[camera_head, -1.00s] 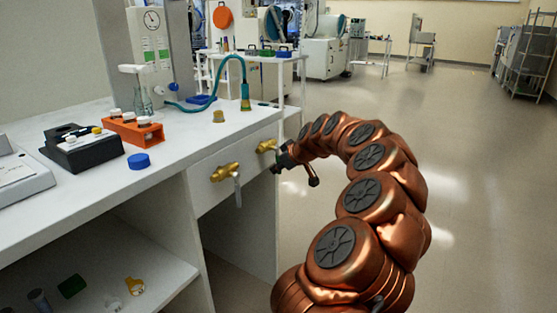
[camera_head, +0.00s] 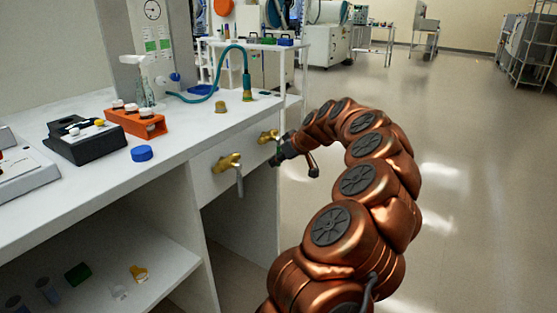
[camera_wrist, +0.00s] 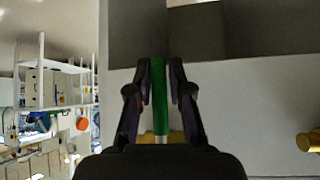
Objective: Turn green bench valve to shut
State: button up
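The green bench valve's long green handle (camera_wrist: 159,95) stands upright in the wrist view, between my gripper's two dark fingers (camera_wrist: 161,75). The fingers are drawn in close on both sides of it and look shut on it. Some brass of the valve body shows behind the handle's lower end. In the head view, the far brass valve (camera_head: 268,136) is on the bench's front panel, with my gripper (camera_head: 277,158) right at it. The handle is hidden there by the gripper.
A nearer brass valve (camera_head: 230,162) with a pale grey handle hanging down is on the same panel, left of my gripper. The benchtop (camera_head: 190,135) holds an orange rack (camera_head: 137,124) and a blue cap (camera_head: 142,153). Open floor lies right of my arm.

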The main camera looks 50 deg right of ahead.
jog(key=o, duration=0.3)
jog(key=v, duration=1.2)
dwell(0.8)
